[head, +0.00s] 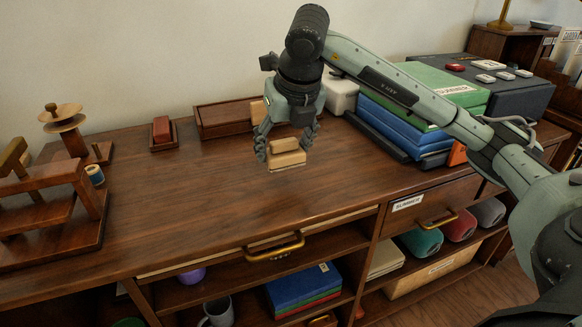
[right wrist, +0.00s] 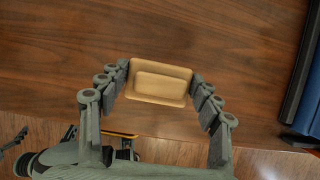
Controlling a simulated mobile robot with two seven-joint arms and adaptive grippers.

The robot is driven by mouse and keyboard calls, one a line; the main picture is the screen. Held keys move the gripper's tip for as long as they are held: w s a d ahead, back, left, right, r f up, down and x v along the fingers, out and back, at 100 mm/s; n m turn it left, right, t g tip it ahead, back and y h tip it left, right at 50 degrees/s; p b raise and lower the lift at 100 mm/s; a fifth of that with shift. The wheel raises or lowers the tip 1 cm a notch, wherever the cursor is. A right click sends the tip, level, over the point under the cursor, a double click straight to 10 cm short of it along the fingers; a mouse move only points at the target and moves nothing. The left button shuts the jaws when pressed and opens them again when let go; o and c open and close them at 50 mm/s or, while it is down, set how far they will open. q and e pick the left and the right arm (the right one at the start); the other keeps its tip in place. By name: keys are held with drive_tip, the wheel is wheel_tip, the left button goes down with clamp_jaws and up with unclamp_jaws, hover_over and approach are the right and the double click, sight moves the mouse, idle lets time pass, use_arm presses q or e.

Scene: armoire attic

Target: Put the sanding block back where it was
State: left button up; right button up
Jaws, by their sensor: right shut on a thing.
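The sanding block, a tan block with a raised smaller top (head: 287,160), is between the fingers of my right gripper (head: 286,146). In the right wrist view the fingers close on the two short ends of the block (right wrist: 160,83). The block is over the middle of the brown wooden top (head: 200,205); I cannot tell whether it touches the wood. Behind it lies a long, low wooden tray (head: 224,122), with a tan piece (head: 257,110) at its right end, partly hidden by my gripper. My left gripper is not in view.
A red block in a small tray (head: 162,132) sits left of the long tray. A wooden stand with a blue spool (head: 95,175) is at far left. Blue binders (head: 400,125), a green box and a dark case fill the right. The front middle of the top is clear.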

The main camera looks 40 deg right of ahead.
sight(290, 182)
drive_tip(key=shift+s+d+f, duration=0.15)
drive_tip(key=shift+d+f, duration=0.25)
drive_tip(key=shift+d, duration=0.2)
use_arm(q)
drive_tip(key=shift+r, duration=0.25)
use_arm(e)
drive_tip(key=shift+f, duration=2)
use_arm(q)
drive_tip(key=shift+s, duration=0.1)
use_arm(e)
drive_tip(key=shift+f, duration=0.1)
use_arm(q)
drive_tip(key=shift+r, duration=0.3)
use_arm(e)
drive_tip(key=o, duration=1.2)
